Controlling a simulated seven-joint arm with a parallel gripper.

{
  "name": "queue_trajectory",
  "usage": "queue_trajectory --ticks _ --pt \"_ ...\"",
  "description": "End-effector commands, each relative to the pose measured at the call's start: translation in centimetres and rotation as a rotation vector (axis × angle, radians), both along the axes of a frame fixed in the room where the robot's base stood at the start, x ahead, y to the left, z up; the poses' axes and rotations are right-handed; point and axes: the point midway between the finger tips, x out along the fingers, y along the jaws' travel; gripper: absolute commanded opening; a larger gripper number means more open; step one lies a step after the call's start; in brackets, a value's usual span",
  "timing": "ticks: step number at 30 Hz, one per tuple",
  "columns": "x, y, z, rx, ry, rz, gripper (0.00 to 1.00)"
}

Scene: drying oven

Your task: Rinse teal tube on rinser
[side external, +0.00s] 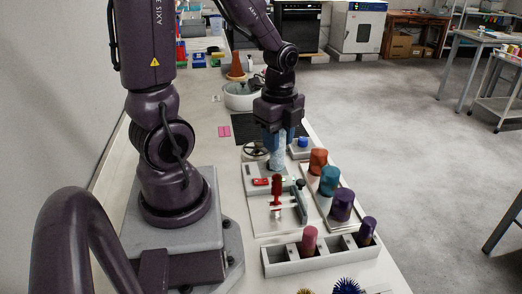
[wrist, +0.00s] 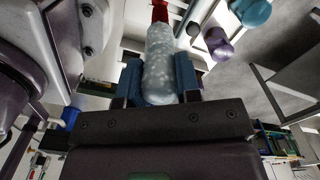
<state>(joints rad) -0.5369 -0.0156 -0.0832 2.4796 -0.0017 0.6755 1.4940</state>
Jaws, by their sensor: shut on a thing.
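My gripper (side external: 276,140) is shut on a pale, frosted blue tube (side external: 277,158), upright above the white bench fixture (side external: 255,171). In the wrist view the tube (wrist: 160,55) lies between my gripper's blue fingers (wrist: 158,84) and looks speckled, as if with droplets or bubbles. Its lower end is near the fixture; I cannot tell whether they touch. A red post (side external: 276,187) stands in front, also at the top of the wrist view (wrist: 160,12). A teal cylinder (side external: 329,181) stands on the white tray to the right. I cannot tell which part is the rinser.
An orange cylinder (side external: 318,161) and a purple one (side external: 342,204) flank the teal one on the tray. A white rack (side external: 282,266) in front holds pink (side external: 309,240) and dark purple (side external: 367,230) pieces. Brushes (side external: 346,286) stand at the near edge. A white pot (side external: 240,97) is behind.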

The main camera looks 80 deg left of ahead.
Motion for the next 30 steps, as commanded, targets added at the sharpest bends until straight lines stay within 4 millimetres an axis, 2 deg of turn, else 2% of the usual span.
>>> queue_trajectory --ticks 2,5,8,11,15,18,21,25,30 --pt "-0.6 0.7 -0.8 -0.003 0.004 0.038 0.09" --pt "-0.5 2.7 -1.7 -0.003 0.005 0.119 0.09" --pt "-0.1 5.8 -2.8 -0.003 0.005 0.223 0.09" --pt "0.1 10.0 -4.0 -0.002 0.007 0.331 0.09" --pt "-0.4 16.5 -5.9 0.0 0.006 0.465 0.09" --pt "-1.1 20.5 -6.9 0.0 0.004 0.527 0.09" --pt "-1.4 23.6 -7.3 0.0 0.002 0.554 0.09" --pt "-0.8 25.5 -6.8 0.001 0.0 0.544 0.09" --pt "-0.4 25.9 -6.5 -0.002 0.002 0.519 0.09"
